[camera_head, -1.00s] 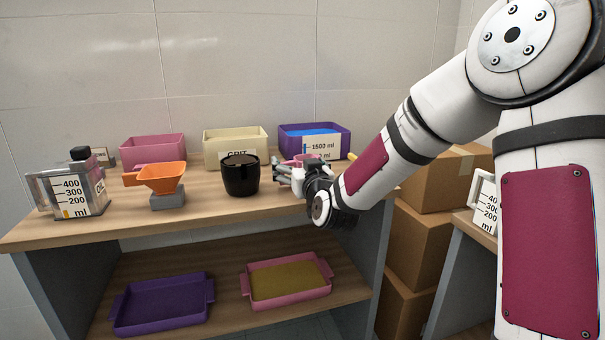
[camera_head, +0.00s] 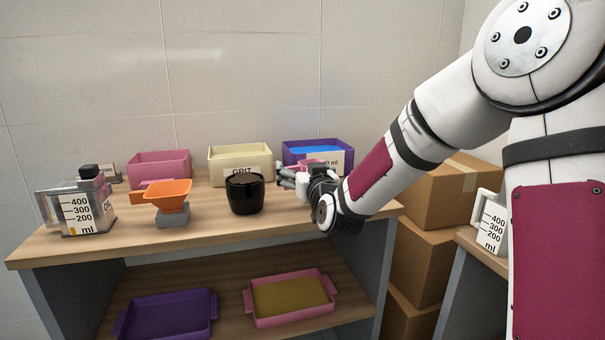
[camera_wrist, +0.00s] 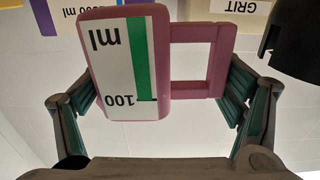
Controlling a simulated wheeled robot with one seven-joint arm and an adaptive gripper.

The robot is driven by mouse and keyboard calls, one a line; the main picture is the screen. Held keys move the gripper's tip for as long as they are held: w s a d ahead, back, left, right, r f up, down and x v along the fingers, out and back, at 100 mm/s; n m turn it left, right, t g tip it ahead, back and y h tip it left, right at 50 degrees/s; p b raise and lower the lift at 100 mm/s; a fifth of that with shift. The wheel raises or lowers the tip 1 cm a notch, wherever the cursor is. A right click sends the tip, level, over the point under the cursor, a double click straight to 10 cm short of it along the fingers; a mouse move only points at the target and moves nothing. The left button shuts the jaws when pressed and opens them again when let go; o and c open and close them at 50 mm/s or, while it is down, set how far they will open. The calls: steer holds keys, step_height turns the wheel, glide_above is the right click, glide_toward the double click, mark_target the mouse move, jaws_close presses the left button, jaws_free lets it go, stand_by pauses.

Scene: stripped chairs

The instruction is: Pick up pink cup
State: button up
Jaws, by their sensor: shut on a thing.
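The pink cup (camera_wrist: 124,62) has a white label with a green bar reading 100 ml. Its open, square handle (camera_wrist: 193,58) points right in the wrist view, where the label is upside down. My gripper (camera_wrist: 165,88) is shut on the cup, with one finger at the body side and the other at the handle side. In the head view, only a little of the cup (camera_head: 316,164) shows at my gripper (camera_head: 292,178), right of the black pot. My gripper hides the cup's lower part there.
The black pot (camera_head: 245,195) stands close to the left. Behind are a purple bin (camera_head: 294,154), a cream GRIT bin (camera_head: 240,168) and a pink bin (camera_head: 158,167). An orange funnel (camera_head: 166,195) and a measuring jug (camera_head: 88,208) stand farther left. Stacked boxes (camera_head: 425,205) are at right.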

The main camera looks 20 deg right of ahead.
steer(key=s, duration=0.4)
steer(key=s+p, duration=0.1)
steer(key=s, duration=0.3)
steer(key=s+a+r+p, duration=0.1)
steer(key=s, duration=0.4)
steer(key=shift+r, duration=0.1)
steer(key=shift+c, duration=0.2)
steer(key=shift+s+a+b, duration=0.1)
steer(key=shift+b, duration=0.8)
steer(key=shift+s+b, duration=0.3)
steer(key=shift+b, duration=0.9)
steer(key=shift+s+r+b, duration=0.1)
steer(key=shift+s+b, duration=0.85)
steer(key=shift+b, duration=1)
